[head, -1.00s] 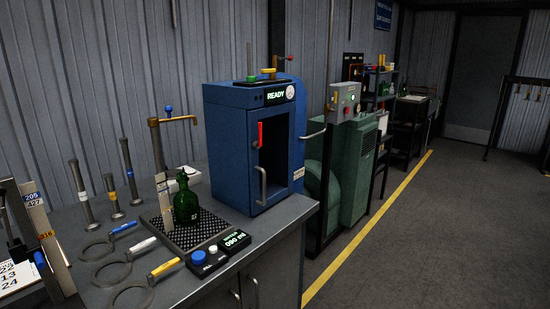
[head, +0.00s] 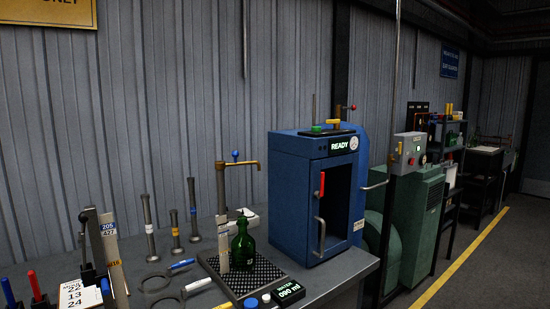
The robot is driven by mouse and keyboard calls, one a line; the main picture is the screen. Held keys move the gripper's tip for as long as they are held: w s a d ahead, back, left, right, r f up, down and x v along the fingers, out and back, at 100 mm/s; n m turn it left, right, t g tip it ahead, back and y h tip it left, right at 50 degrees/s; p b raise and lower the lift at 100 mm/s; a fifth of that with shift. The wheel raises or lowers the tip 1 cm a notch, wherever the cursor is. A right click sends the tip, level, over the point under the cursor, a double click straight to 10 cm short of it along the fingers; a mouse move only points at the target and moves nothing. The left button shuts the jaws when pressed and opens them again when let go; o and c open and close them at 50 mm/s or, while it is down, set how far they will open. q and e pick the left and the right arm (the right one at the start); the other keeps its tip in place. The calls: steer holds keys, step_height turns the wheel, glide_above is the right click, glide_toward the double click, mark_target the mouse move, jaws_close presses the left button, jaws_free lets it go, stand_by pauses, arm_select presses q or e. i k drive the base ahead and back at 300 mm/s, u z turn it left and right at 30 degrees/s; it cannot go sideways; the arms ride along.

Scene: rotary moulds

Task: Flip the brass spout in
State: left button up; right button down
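The brass spout (head: 242,163) sits at the top of a grey post (head: 221,190) at the back of the bench. It points right, with its tip turned down, and a blue knob (head: 235,155) stands on it. A green bottle (head: 243,243) stands upright on the black perforated drip tray (head: 270,272), below and in front of the spout's tip. A pale measuring strip (head: 223,245) stands beside the bottle. Neither of my grippers shows in the head view.
A blue cabinet (head: 290,200) marked READY stands right of the tray, its front opening dark. Several upright metal rods (head: 149,225) and ring-handled tools (head: 165,280) are left of the tray. A display (head: 288,291) reads 090 ml.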

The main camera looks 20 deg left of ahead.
mark_target(219, 165)
steer(key=z, duration=1.25)
steer(key=i, duration=1.7)
steer(key=u, duration=3.55)
